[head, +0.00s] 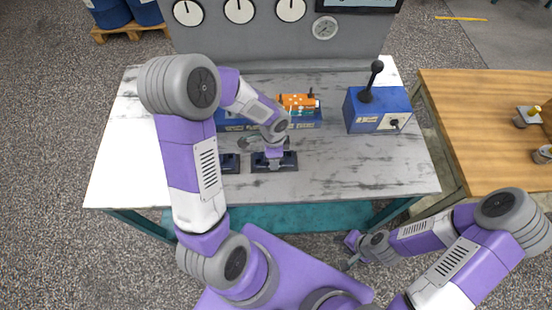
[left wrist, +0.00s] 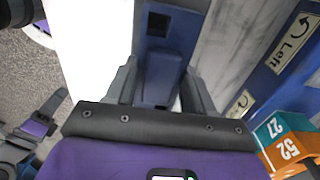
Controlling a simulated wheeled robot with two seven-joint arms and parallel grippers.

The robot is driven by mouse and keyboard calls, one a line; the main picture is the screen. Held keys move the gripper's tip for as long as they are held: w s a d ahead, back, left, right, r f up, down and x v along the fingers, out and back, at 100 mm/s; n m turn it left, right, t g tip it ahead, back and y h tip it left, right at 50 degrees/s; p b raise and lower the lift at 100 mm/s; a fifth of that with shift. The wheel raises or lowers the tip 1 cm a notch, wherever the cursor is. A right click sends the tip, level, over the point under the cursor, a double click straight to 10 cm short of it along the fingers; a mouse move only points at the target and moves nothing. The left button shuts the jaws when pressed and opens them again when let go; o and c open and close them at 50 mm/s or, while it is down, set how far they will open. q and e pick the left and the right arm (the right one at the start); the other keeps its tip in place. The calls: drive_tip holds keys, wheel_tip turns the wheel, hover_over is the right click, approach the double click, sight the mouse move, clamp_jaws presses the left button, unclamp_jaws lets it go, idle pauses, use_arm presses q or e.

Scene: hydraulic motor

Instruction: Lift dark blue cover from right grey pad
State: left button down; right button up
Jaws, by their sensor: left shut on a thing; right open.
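My left gripper (head: 273,160) is over the right one of two dark, flat pieces near the table's front middle. In the left wrist view, the left gripper (left wrist: 160,92) has one finger on each side of a dark blue cover (left wrist: 158,72) and is shut on it. In the head view the cover (head: 288,161) is partly hidden by the gripper, and the grey pad under it cannot be made out. A second dark blue piece (head: 230,163) lies just to the left. My right gripper (head: 352,256) is open and empty, in front of the table, away from the cover.
Behind the cover, an orange part (head: 298,101) sits on a long blue base (head: 305,120). A blue box (head: 378,110) with a black lever stands at the table's right. The grey table (head: 370,175) is clear at the front right. A wooden table (head: 480,130) stands farther right.

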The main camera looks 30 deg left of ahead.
wheel_tip(320, 180, up, 10)
drive_tip(key=p, duration=1)
drive_tip(key=shift+r, duration=0.25)
idle(0.6)
